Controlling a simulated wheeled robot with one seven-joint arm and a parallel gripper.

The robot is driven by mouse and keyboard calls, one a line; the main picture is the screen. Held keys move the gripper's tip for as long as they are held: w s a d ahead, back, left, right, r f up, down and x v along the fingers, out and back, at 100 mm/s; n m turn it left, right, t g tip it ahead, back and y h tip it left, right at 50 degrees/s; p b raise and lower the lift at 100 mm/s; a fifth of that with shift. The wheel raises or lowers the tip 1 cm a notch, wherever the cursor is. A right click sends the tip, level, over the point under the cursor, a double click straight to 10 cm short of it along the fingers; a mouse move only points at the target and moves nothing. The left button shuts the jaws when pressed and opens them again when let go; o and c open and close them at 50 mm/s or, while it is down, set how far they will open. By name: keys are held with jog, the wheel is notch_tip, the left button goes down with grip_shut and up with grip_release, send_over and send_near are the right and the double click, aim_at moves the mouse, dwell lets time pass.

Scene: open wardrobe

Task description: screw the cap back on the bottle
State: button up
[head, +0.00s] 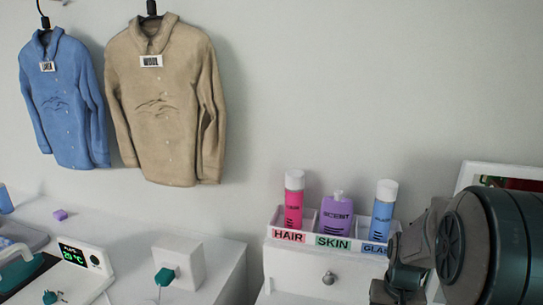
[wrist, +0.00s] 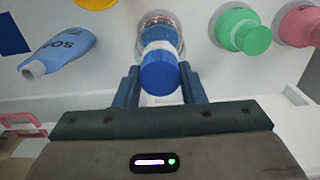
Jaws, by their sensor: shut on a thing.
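My gripper (wrist: 160,68) shows in the wrist view, its two dark fingers shut on a blue cap (wrist: 160,78). A paler blue, round part and a clear round piece with speckled contents (wrist: 158,20) lie right behind the cap. I cannot tell whether the cap is joined to them or apart. A light blue bottle (wrist: 62,52) with dark lettering is at the left of the wrist view. Its pale neck points down-left and seems to have no cap. In the head view my dark arm covers the lower right, and the gripper and cap are hidden.
Green (wrist: 240,30) and pink (wrist: 300,25) capped things stand right of my gripper. A yellow thing (wrist: 95,4) is at upper left. In the head view a white rack (head: 300,245) holds labelled bottles beside my arm. Blue (head: 65,100) and tan (head: 165,100) shirts hang left.

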jog(key=m, duration=0.3)
jog(key=shift+m, duration=0.4)
jog(key=m, duration=0.4)
jog(key=shift+p, duration=0.4)
jog(key=m+p, duration=0.1)
jog(key=m, duration=0.4)
jog(key=m+p, duration=0.2)
jog(key=m, duration=0.2)
jog(key=o, duration=1.1)
jog(key=shift+c, duration=0.3)
